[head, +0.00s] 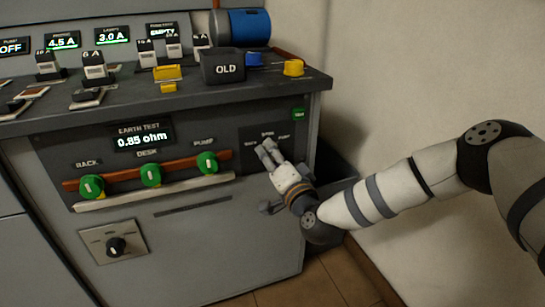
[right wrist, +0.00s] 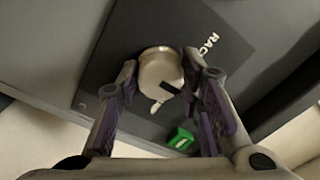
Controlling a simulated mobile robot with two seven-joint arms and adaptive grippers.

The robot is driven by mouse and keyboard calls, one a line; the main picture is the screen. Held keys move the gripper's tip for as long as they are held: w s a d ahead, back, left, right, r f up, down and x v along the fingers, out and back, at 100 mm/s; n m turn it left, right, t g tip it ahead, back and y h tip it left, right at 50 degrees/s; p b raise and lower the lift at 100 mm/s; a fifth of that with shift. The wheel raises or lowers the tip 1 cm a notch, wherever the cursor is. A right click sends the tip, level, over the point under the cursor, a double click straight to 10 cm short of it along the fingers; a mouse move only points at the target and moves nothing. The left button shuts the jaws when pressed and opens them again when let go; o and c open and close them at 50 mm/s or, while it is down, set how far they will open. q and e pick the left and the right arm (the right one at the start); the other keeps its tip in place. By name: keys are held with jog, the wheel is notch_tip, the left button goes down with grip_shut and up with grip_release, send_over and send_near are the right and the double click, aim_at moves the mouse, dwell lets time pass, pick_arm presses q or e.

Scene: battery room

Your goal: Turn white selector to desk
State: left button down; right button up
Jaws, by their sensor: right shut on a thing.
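The white selector (right wrist: 158,72) is a round pale knob on a dark plate (right wrist: 125,40), seen between my right gripper's fingers in the right wrist view. My right gripper (right wrist: 163,85) is shut on it. A dark bar shows at the knob's edge, and I cannot tell for sure which label it points to. The word RACK is readable on the plate, upper right in that view. In the head view my right gripper (head: 266,150) reaches the plate (head: 248,133) at the cabinet's right side and hides the selector. Small labels stand above it. My left gripper is not in view.
Left of the plate, green knobs (head: 151,174) labelled RACK, DESK and PUMP sit on a red-brown bar under an earth test display (head: 142,137) reading 0.85 ohm. A black knob (head: 116,246) is below. A black OLD box (head: 222,67) stands on top. A wall closes the right.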

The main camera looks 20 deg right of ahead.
jog(key=o, duration=1.2)
jog(key=shift+c, duration=0.2)
jog(key=shift+s, duration=0.1)
jog(key=s, duration=1.1)
jog(key=shift+s+d, duration=0.3)
jog(key=shift+s, duration=0.1)
jog(key=shift+f, duration=0.15)
